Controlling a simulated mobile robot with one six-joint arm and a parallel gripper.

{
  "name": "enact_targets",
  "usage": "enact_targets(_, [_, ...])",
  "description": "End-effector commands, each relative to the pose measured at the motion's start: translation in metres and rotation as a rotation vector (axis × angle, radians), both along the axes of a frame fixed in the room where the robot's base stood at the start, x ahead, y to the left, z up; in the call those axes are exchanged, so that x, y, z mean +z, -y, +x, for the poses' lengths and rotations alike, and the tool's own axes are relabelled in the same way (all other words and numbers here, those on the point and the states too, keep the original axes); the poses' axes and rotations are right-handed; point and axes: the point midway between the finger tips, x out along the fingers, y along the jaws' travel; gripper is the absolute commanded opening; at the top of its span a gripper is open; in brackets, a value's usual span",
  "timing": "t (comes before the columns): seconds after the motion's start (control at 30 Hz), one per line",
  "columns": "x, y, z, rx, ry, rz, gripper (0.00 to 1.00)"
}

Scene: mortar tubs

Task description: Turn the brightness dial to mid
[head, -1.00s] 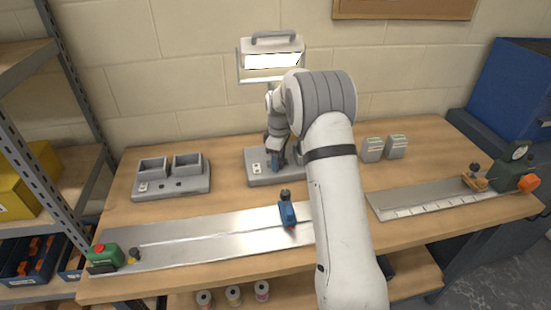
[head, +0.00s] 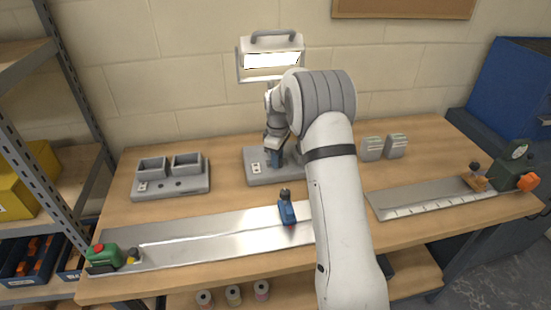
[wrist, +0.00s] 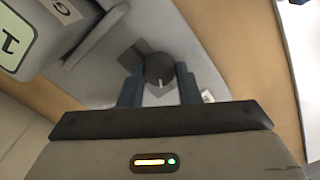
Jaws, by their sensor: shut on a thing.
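The brightness dial (wrist: 158,66) is a dark round knob with a white pointer line, seen in the wrist view on a grey lamp base. My gripper (wrist: 160,80) has its blue fingers on either side of the dial and is shut on it. The pointer line shows toward the palm side; any scale marks are hidden or too small to read. In the head view my gripper (head: 276,160) reaches down onto the lamp base (head: 262,180), and the dial is hidden. The lamp head (head: 270,59) above is lit.
A grey twin-bin holder (head: 171,190) stands to the left. Two grey blocks (head: 372,149) stand right of the base. A metal rail (head: 200,238) with a blue slider (head: 287,209) lies in front. Another rail (head: 430,197) lies at right.

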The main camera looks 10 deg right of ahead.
Motion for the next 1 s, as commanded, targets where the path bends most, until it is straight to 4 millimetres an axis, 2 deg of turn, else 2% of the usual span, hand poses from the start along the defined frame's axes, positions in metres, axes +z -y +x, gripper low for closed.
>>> enact_targets(1.0, [-0.0028,0.002,-0.0023,-0.835,-0.008,-0.005,0.07])
